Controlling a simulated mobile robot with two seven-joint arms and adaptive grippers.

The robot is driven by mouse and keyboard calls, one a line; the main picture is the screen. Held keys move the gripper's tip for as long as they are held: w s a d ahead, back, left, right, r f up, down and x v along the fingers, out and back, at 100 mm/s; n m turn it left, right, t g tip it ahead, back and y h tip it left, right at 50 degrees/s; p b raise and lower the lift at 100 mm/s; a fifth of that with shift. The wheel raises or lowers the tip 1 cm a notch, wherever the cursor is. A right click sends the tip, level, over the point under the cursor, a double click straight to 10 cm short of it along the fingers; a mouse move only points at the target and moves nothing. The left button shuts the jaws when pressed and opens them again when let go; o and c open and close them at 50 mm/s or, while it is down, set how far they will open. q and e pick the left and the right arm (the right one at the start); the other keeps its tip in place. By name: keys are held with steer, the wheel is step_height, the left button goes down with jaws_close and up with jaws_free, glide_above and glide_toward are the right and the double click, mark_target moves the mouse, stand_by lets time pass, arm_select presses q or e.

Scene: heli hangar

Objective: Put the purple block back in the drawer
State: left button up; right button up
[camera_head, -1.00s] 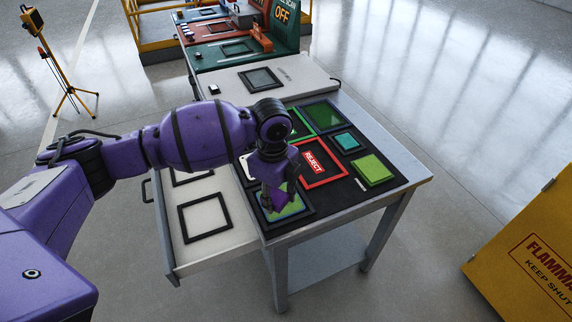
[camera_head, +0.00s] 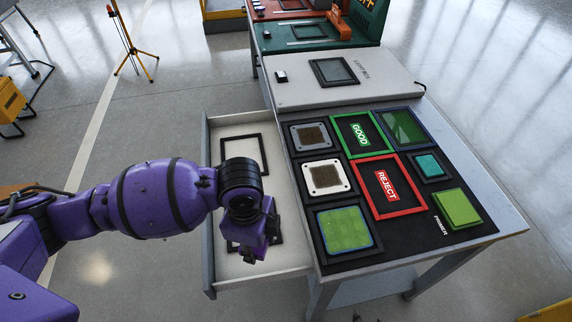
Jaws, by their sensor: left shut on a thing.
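The drawer (camera_head: 232,122) stands pulled out on the left side of the workbench. Its pale floor bears two black square outlines, one at the far end and one at the near end. My left gripper (camera_head: 254,248) is above the near part of the drawer, pointing down over the near outline, which it partly covers. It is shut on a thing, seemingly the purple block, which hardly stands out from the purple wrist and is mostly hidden. Whether it touches the drawer floor I cannot tell. My right gripper is out of view.
A black mat (camera_head: 408,228) on the bench holds a green GOOD frame (camera_head: 360,134), a red REJECT frame (camera_head: 388,186), a green-blue plate (camera_head: 346,229), two pale square plates and other green pieces. A white panel (camera_head: 300,88) lies behind. The far outline (camera_head: 262,150) in the drawer is empty.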

arm_select(q)
steer(key=shift+w+a, duration=0.15)
steer(key=shift+w, duration=0.15)
steer(key=shift+n, duration=0.3)
steer(key=w+a+f, duration=0.1)
steer(key=w+f, duration=0.2)
steer(key=w+a+f+b, duration=0.1)
steer(key=w+f, duration=0.1)
steer(key=w, duration=0.2)
steer(key=w+a+f, duration=0.1)
steer(key=w+f, duration=0.2)
steer(key=w, duration=0.1)
steer(key=shift+w+a+f, duration=0.15)
steer(key=shift+w+f, duration=0.05)
steer(key=shift+f, duration=0.1)
steer(key=shift+w+a+f+b, duration=0.15)
steer(key=shift+w+f+b, duration=0.15)
steer(key=shift+w+f, duration=0.1)
step_height(320, 180, down, 3)
steer(key=shift+w, duration=0.15)
steer(key=shift+f, duration=0.2)
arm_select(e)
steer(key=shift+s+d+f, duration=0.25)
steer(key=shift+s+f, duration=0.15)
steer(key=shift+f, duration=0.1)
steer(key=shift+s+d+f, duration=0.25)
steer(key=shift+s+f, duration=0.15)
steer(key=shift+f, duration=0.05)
